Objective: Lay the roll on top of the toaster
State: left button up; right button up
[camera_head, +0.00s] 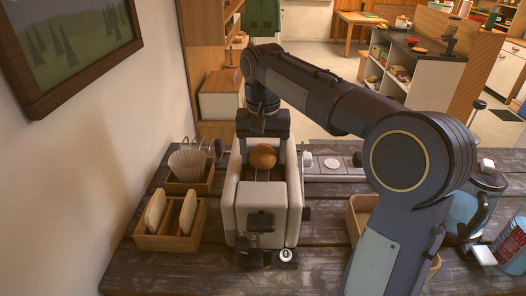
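The toaster (240,205) is cream-coloured and stands upright on the dark wooden table, in the middle of the view. The roll (263,157) is round and brown and shows over the toaster's top, between its pale side walls. I cannot tell whether it rests there or is held just above. My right gripper (263,140) points down right at the roll. Its fingertips are not clear, so I cannot tell whether it is open or shut on the roll. My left gripper is not in view.
Left of the toaster stand a wooden holder with bread slices (170,241) and a box with paper filters (190,187). A pale strip with round parts (333,165) lies to the right. A glass jug (470,205) and a can (512,246) stand far right.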

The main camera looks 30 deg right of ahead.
aim_at(263, 148)
jog(key=shift+o, duration=1.2)
jog(key=shift+r, duration=0.2)
notch_tip(263, 148, up, 12)
jog(key=p, duration=0.2)
jog(key=shift+f, duration=0.1)
